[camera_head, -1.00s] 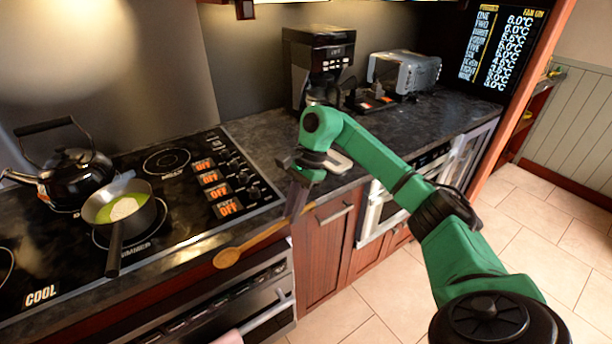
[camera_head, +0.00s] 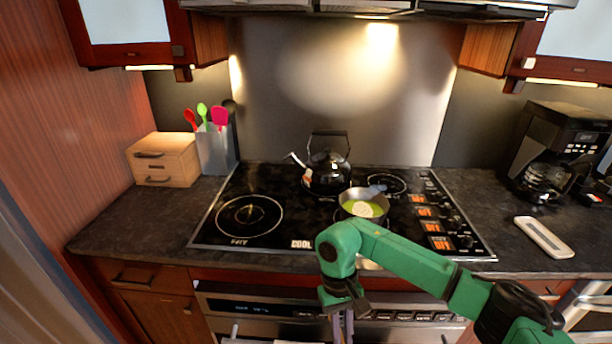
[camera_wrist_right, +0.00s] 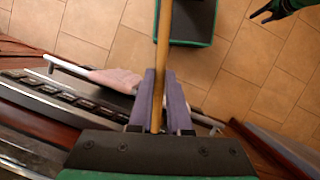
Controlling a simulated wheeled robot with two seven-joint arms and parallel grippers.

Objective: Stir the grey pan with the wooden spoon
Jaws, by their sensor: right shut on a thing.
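The grey pan (camera_head: 345,193) stands on the cooktop with green liquid and a pale clump in it. Its handle is hidden behind my right arm in the head view. My right gripper (camera_head: 342,327) is low in front of the cooktop's edge, nearer than the pan and below it. In the right wrist view the right gripper (camera_wrist_right: 161,100) is shut on the wooden spoon (camera_wrist_right: 163,45), whose handle runs between the fingers. The spoon's bowl is out of sight. What looks like my left gripper (camera_wrist_right: 264,14) shows at the wrist view's top right corner; its jaw state is unclear.
A black kettle (camera_head: 328,175) stands behind the pan. A wooden box (camera_head: 163,160) and a utensil holder (camera_head: 216,150) are at the left, a coffee maker (camera_head: 556,150) and a white rest (camera_head: 543,238) at the right. A pink towel (camera_wrist_right: 115,78) hangs on the oven handle.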

